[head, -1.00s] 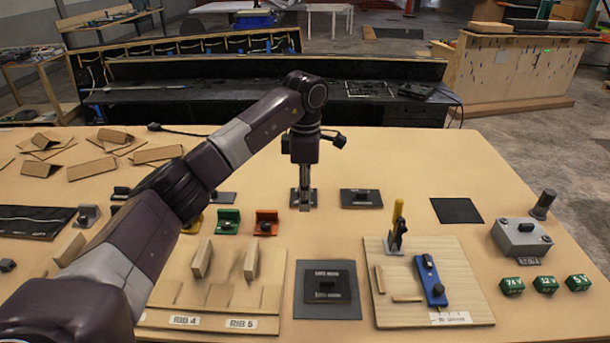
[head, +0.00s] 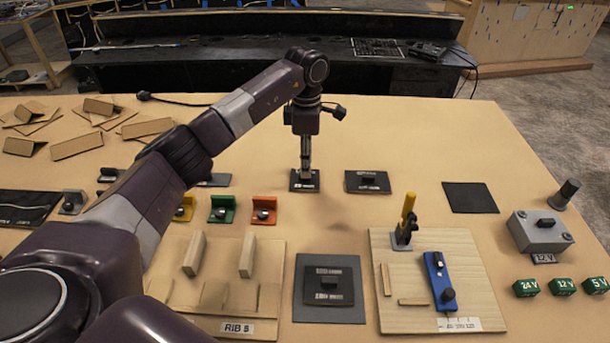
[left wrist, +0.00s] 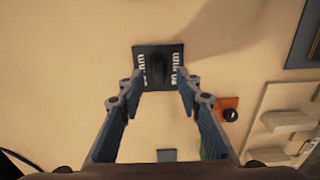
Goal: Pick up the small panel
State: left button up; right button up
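A small dark panel (head: 313,187) with white lettering lies flat on the table below my left gripper (head: 305,168). In the left wrist view the small panel (left wrist: 157,52) shows a raised dark handle in its middle and white lettering on both sides. My left gripper (left wrist: 161,82) is open there, with one fingertip on each side near the panel's lower edge. The handle lies between and ahead of the tips, and whether anything touches is unclear. My right gripper is not in view.
A similar dark panel (head: 368,182) lies just right. Green (head: 223,209) and orange (head: 264,210) brackets stand nearer me. A larger dark panel (head: 329,312), wooden fixture boards and a grey box (head: 540,232) lie in front and right. Bare table lies behind the gripper.

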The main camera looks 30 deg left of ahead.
pick_arm(q)
jog(key=f+p, duration=0.1)
jog(key=f, duration=0.2)
jog(key=shift+a+f, duration=0.15)
jog(key=shift+a, duration=0.05)
grip_shut()
